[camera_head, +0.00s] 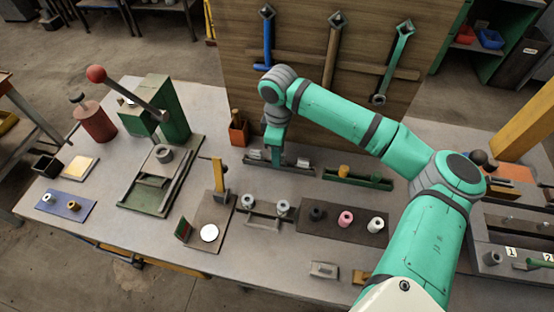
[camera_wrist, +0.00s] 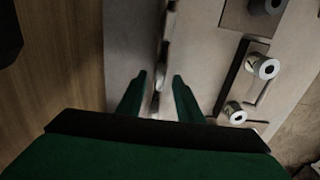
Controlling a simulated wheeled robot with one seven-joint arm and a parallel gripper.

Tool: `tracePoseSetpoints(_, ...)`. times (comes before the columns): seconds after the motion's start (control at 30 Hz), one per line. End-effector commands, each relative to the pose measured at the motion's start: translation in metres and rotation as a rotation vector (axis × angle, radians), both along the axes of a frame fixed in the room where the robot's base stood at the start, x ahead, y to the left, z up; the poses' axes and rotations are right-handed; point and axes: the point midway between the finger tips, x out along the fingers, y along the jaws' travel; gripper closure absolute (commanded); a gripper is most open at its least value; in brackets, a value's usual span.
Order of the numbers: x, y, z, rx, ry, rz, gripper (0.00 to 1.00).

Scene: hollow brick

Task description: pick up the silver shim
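My gripper (camera_head: 278,158) is low over a narrow grey rack (camera_head: 303,168) holding small silver pieces, at the back middle of the table. In the wrist view my gripper (camera_wrist: 158,82) is open, with a finger on each side of the rack's thin grey strip (camera_wrist: 157,100). The fingers look apart from it. I cannot tell for sure which piece is the silver shim; the rack's pieces are small and partly hidden by my gripper. A round silver disc (camera_head: 209,233) lies on a brown board, well in front and to the left.
A wooden tool panel (camera_head: 235,60) stands close behind the rack. A stand with two grey rollers (camera_head: 265,216) and a dark mat (camera_head: 330,232) with several spools lie in front. A green press (camera_head: 165,105) is further left.

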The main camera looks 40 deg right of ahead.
Motion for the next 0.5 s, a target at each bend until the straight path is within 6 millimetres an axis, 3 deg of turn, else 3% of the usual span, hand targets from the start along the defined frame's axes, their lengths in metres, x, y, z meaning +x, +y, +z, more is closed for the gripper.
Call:
tracePoseSetpoints(0.13,-0.001,-0.002,-0.015,0.001,0.001,-0.004,0.67)
tracePoseSetpoints(0.4,0.002,0.002,-0.018,0.001,-0.001,0.004,0.67)
tracePoseSetpoints(0.43,0.002,0.002,-0.018,0.001,-0.001,0.005,0.70)
tracePoseSetpoints(0.5,0.002,0.003,-0.018,0.001,-0.001,0.005,0.86)
